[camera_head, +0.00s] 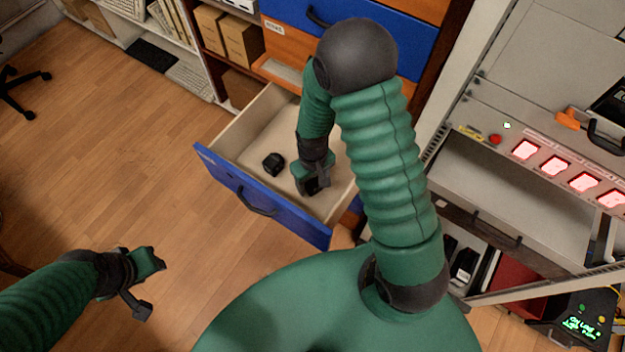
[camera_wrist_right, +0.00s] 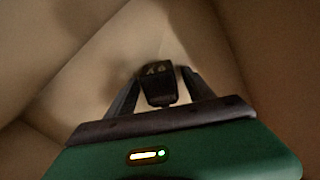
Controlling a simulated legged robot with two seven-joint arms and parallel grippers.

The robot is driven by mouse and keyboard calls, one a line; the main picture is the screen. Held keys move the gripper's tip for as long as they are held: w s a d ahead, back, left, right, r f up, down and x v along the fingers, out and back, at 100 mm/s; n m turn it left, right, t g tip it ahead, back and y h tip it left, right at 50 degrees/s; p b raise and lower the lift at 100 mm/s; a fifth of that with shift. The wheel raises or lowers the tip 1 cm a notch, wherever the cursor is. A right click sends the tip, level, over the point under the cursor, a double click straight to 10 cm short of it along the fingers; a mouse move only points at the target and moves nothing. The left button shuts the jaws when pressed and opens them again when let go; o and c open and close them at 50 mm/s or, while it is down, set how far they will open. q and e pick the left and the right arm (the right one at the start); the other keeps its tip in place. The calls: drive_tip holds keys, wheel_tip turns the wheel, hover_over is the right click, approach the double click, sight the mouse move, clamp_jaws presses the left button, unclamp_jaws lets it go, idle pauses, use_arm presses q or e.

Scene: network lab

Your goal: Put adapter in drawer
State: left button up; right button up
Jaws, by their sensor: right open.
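A blue-fronted drawer (camera_head: 222,174) stands pulled open in the middle of the head view, with a pale inside. A small black block (camera_head: 273,163) lies on its floor, left of my right gripper. My right gripper (camera_head: 315,187) is down inside the drawer, with its fingers apart. In the right wrist view, a black adapter (camera_wrist_right: 158,86) sits between the fingertips of the right gripper (camera_wrist_right: 154,90); contact with the fingers is unclear. My left gripper (camera_head: 150,283) is open and empty above the wooden floor at lower left.
A rack panel with red lit buttons (camera_head: 555,165) and an open grey tray (camera_head: 510,200) stand at right. Shelves with cardboard boxes (camera_head: 240,38) are at the back.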

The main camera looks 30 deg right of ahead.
sight(312, 180)
drive_tip(key=s+a+r+t+p, duration=0.1)
drive_tip(key=s+a+r, duration=0.1)
drive_tip(key=r, duration=0.7)
drive_tip(key=s+a+r+t+p, duration=0.1)
drive_tip(key=s+a+r+p, duration=0.1)
drive_tip(key=r, duration=0.6)
drive_tip(key=shift+s+a+r+t, duration=0.2)
drive_tip(key=shift+r+t, duration=0.1)
drive_tip(key=shift+r, duration=0.1)
drive_tip(key=shift+c, duration=0.4)
